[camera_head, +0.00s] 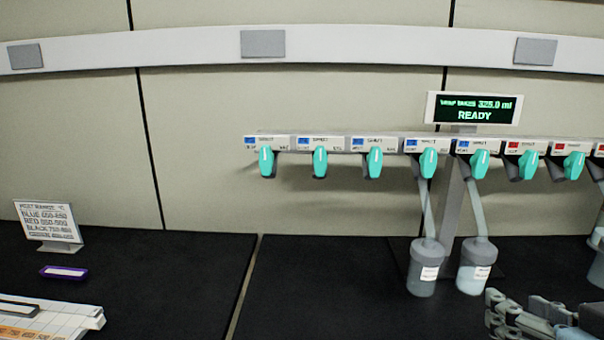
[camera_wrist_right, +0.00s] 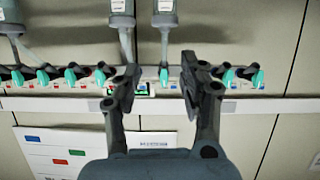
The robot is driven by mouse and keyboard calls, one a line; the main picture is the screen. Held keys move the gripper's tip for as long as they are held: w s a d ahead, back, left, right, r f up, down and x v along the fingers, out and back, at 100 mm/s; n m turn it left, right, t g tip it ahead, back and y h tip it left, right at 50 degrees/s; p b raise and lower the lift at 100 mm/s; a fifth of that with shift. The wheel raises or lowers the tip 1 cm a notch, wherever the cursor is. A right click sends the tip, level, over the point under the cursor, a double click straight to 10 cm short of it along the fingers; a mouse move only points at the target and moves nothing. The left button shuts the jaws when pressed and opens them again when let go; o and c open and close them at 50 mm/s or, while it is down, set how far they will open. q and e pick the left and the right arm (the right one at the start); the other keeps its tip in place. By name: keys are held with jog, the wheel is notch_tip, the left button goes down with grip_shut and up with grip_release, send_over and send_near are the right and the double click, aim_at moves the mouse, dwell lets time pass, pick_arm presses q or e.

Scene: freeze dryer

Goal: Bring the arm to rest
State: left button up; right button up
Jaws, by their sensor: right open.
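My right gripper (camera_head: 499,312) is at the bottom right corner of the head view, partly cut off by the frame edge. It is in front of and to the right of two hanging flasks. In the right wrist view, my right gripper (camera_wrist_right: 167,82) has its two dark fingers spread wide apart with nothing held between them. The valve row (camera_wrist_right: 62,104) lies beyond the fingers in that view. My left gripper is in neither view.
The valve manifold (camera_head: 330,144) with teal handles spans the right half. Flasks (camera_head: 423,272) and (camera_head: 477,267) hang from it; another shows at the right edge. A lit display (camera_head: 475,109) reads READY. The middle bench (camera_head: 320,295) is clear.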

jog(key=s+d+f+n+g, duration=0.1)
jog(key=s+f+g, duration=0.4)
jog(key=s, duration=0.2)
jog(key=s+d+f+g, duration=0.1)
jog(key=s+f+g, duration=0.4)
jog(key=s, duration=0.3)
notch_tip(320, 180, down, 39)
jog(key=s+d+g+b, duration=0.1)
jog(key=s+d+b, duration=0.1)
jog(key=b, duration=0.9)
jog(key=s+d+f+g+b, duration=0.1)
jog(key=s+f+b, duration=0.6)
jog(key=s+f, duration=1)
notch_tip(320, 180, down, 5)
jog(key=shift+s+r+g+b, duration=0.1)
jog(key=shift+s+g+b, duration=0.2)
jog(key=shift+s+g, duration=0.1)
